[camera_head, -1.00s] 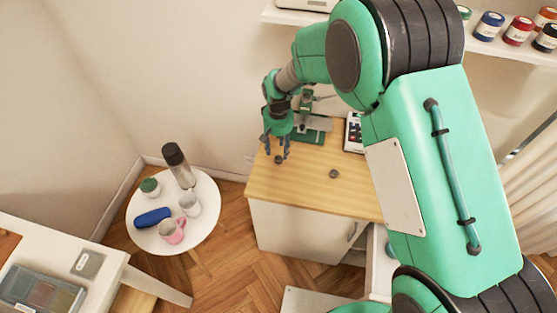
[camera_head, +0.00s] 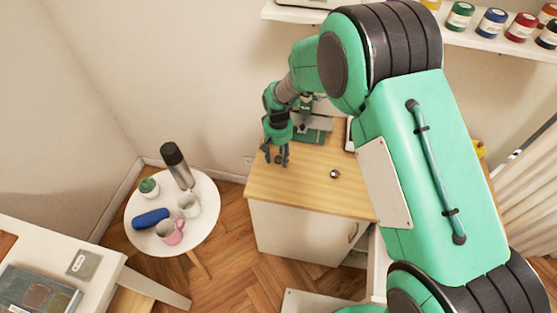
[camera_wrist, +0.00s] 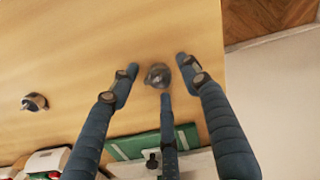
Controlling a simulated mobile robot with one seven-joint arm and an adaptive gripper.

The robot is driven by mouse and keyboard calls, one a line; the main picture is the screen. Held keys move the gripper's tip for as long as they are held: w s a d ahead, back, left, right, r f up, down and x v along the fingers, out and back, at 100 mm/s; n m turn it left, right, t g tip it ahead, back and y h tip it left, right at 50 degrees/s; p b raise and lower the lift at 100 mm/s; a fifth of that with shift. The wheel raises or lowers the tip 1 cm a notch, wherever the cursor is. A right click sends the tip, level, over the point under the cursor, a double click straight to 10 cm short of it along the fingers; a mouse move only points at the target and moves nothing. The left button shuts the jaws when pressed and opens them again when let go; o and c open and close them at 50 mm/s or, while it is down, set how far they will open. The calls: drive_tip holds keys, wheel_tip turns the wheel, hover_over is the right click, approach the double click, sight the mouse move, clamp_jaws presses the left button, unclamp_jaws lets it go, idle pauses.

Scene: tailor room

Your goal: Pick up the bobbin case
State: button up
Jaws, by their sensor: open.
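A small dark metal piece (camera_wrist: 158,76), which looks like the bobbin case, lies on the wooden tabletop (camera_head: 300,190). In the wrist view it sits between the tips of my three blue-grey fingers, with bare wood showing around it. My gripper (camera_head: 276,158) is open above the table's left part, fingers pointing down around the piece. In the head view the fingers mostly hide this piece. Whether the fingers touch it, I cannot tell. A second small round metal piece (camera_head: 335,174) lies to the right on the tabletop; it also shows at the left of the wrist view (camera_wrist: 35,103).
A green-based machine (camera_head: 311,134) stands behind my gripper, close to the fingers in the wrist view. A round white side table (camera_head: 200,235) with cups and a bottle is at the left. A shelf (camera_head: 390,28) with jars is above. The tabletop's front is clear.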

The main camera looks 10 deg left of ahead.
drive_tip(key=c, duration=0.8)
drive_tip(key=shift+r, duration=0.1)
drive_tip(key=shift+c, duration=0.2)
drive_tip(key=shift+r+p, duration=0.3)
drive_tip(key=shift+r, duration=0.25)
drive_tip(key=shift+s+d+r+p, duration=0.1)
drive_tip(key=shift+s+r+p, duration=0.15)
drive_tip(key=shift+r, duration=0.35)
drive_tip(key=shift+s+d+r+p, duration=0.1)
drive_tip(key=shift+s+r+p, duration=0.1)
drive_tip(key=shift+r, duration=0.4)
drive_tip(key=s+d, duration=0.2)
drive_tip(key=s, duration=0.2)
drive_tip(key=s+d+r+p, duration=0.1)
drive_tip(key=s+d, duration=0.2)
drive_tip(key=s, duration=0.1)
drive_tip(key=s+d+p, duration=0.1)
drive_tip(key=s+d, duration=0.1)
drive_tip(key=s, duration=0.3)
drive_tip(key=shift+d+r, duration=0.15)
drive_tip(key=shift+d, duration=0.05)
